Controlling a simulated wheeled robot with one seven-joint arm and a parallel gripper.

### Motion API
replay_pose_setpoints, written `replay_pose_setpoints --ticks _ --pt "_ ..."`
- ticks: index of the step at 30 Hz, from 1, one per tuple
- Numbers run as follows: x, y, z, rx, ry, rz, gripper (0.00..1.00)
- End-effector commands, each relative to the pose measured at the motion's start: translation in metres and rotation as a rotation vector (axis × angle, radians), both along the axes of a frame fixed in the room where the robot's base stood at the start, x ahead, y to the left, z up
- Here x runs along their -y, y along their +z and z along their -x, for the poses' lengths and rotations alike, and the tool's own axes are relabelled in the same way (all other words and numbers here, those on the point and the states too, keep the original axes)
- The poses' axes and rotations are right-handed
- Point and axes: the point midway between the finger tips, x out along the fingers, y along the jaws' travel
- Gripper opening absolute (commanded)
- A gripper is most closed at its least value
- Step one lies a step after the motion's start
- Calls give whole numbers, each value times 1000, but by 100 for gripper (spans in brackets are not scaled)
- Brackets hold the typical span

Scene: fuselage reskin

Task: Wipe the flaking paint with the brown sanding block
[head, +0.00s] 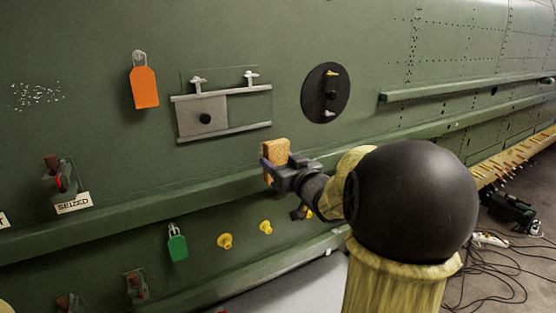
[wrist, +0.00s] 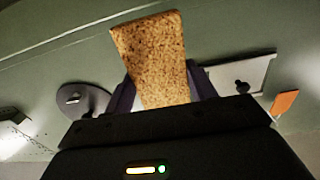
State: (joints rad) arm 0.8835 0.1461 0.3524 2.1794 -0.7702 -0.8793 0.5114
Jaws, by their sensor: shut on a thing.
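The brown sanding block (head: 277,158) is held in my gripper (head: 273,170), which is shut on it. The block also shows large in the wrist view (wrist: 155,55), standing out between the two fingers of my gripper (wrist: 160,90). In the head view the block is in front of the green fuselage skin, below the grey sliding panel; I cannot tell whether it touches the skin. The flaking paint (head: 36,95) is a patch of small pale specks on the skin at the far left, well away from the block.
An orange tag (head: 144,87) hangs between the flaking paint and the grey panel (head: 202,117). A black round plate (head: 325,93) is right of the panel. A long green ledge (head: 130,213) runs below. A lever with a "SEIZED" label (head: 73,203), a green padlock (head: 177,245) and yellow knobs (head: 225,240) stick out.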

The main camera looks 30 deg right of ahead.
Motion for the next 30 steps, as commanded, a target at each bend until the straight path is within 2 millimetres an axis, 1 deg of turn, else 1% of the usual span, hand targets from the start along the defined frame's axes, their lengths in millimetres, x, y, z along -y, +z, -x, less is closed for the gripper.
replay_pose_setpoints --ticks 12,18,22,30 --pt "-2 -2 -40 0 3 0 38" --pt "-3 -1 -56 0 2 0 38" --pt "-3 -1 -61 0 1 1 38" --pt "-2 -1 -62 0 1 1 38"
